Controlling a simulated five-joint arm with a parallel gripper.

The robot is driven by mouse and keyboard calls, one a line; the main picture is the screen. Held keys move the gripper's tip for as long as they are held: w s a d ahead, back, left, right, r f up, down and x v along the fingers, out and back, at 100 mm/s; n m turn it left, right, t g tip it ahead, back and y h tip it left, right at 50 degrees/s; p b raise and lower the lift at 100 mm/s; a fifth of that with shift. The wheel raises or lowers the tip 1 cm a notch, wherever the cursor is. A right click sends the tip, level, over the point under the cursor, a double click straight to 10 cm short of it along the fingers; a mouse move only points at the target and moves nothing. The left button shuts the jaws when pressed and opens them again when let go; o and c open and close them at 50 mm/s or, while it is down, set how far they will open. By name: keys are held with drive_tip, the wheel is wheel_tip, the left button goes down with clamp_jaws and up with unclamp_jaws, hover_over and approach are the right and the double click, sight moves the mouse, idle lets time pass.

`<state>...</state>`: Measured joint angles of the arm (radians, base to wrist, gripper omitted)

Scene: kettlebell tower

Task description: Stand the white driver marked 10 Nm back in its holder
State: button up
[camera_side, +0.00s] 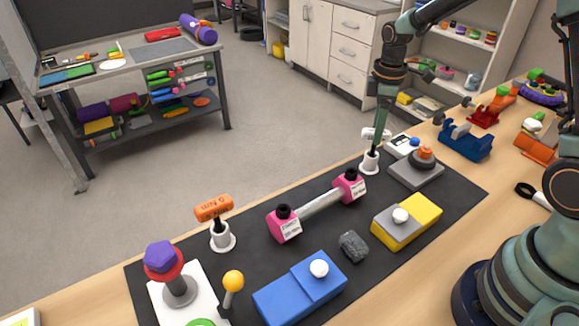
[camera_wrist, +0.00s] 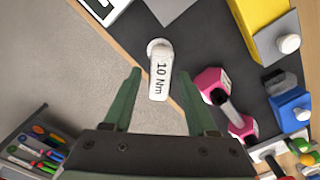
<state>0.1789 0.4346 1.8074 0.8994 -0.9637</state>
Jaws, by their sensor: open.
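The white driver marked 10 Nm (camera_side: 376,134) has a T-shaped handle and appears to stand upright in its white round holder (camera_side: 369,162) at the mat's far edge. In the wrist view the driver's handle (camera_wrist: 160,78) lies between my fingers, its label readable, with the holder (camera_wrist: 157,46) just beyond it. My gripper (camera_side: 380,126) is over the handle, pointing down. Its two fingers (camera_wrist: 161,76) are open, with a gap on each side of the handle. The shaft's lower end is hidden in the holder.
An orange driver (camera_side: 214,208) stands in another holder. A pink dumbbell (camera_side: 318,204) lies on the dark mat nearby. A grey block with an orange knob (camera_side: 417,168) is right of the white holder. Blue (camera_side: 300,287) and yellow (camera_side: 420,212) blocks sit nearer.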

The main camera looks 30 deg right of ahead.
drive_tip(key=shift+r, duration=3.55)
drive_tip(key=shift+s+a+r, duration=0.2)
drive_tip(key=shift+r, duration=0.15)
drive_tip(key=s+a+r+m+t, duration=0.2)
drive_tip(key=s+a+r+m, duration=0.1)
drive_tip(key=s, duration=0.3)
drive_tip(key=s+a+r+m+t, duration=0.3)
drive_tip(key=s+a+m, duration=0.1)
drive_tip(key=s+m, duration=0.2)
drive_tip(key=shift+s+r+t, duration=0.3)
drive_tip(key=shift+r, duration=0.05)
